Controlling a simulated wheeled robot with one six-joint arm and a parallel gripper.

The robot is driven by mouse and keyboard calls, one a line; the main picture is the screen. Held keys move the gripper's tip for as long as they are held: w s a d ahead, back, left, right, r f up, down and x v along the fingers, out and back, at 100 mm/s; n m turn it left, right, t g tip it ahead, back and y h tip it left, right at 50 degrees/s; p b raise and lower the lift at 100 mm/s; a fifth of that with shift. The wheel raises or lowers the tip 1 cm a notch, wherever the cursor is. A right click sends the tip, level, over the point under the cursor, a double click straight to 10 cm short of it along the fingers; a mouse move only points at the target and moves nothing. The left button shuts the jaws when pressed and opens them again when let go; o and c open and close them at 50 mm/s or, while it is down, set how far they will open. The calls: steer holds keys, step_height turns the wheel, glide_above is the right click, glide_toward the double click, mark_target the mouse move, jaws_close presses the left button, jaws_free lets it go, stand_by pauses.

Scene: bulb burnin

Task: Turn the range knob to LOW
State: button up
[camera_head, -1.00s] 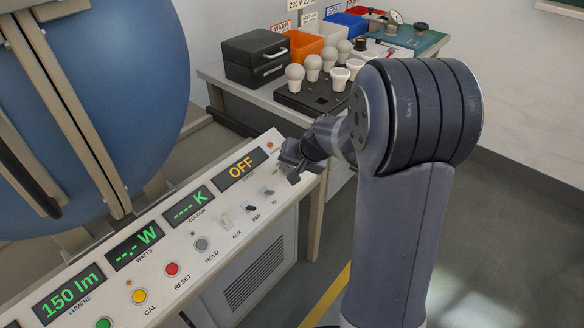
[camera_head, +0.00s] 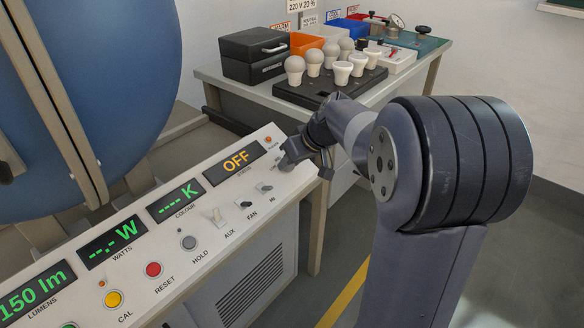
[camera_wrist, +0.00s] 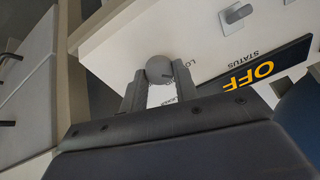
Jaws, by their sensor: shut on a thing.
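The range knob (camera_wrist: 158,69) is a round grey knob at the end of the white control panel (camera_head: 205,250). In the wrist view it sits between the two fingertips of my gripper (camera_wrist: 158,80), which is shut on it. Part of a label starting with "LO" shows beside the knob; the rest is hidden or cut off. In the head view my gripper (camera_head: 303,160) is at the panel's right end and largely hides the knob. I cannot tell which setting the knob points to. The status display (camera_head: 234,162) reads OFF.
Left of the knob are small switches, a grey button (camera_head: 189,242), a red button (camera_head: 153,269) and a yellow button (camera_head: 114,299). A bench behind holds a black bulb tray (camera_head: 310,97) with several bulbs. A large blue sphere (camera_head: 95,75) stands at left.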

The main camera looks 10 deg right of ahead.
steer(key=shift+n+b, duration=0.3)
steer(key=shift+n, duration=0.3)
steer(key=o, duration=1)
steer(key=shift+c, duration=0.2)
steer(key=p+v, duration=0.3)
steer(key=v, duration=0.7)
steer(key=shift+s+d+r, duration=0.15)
steer(key=shift+d+r, duration=0.05)
steer(key=shift+r, duration=0.15)
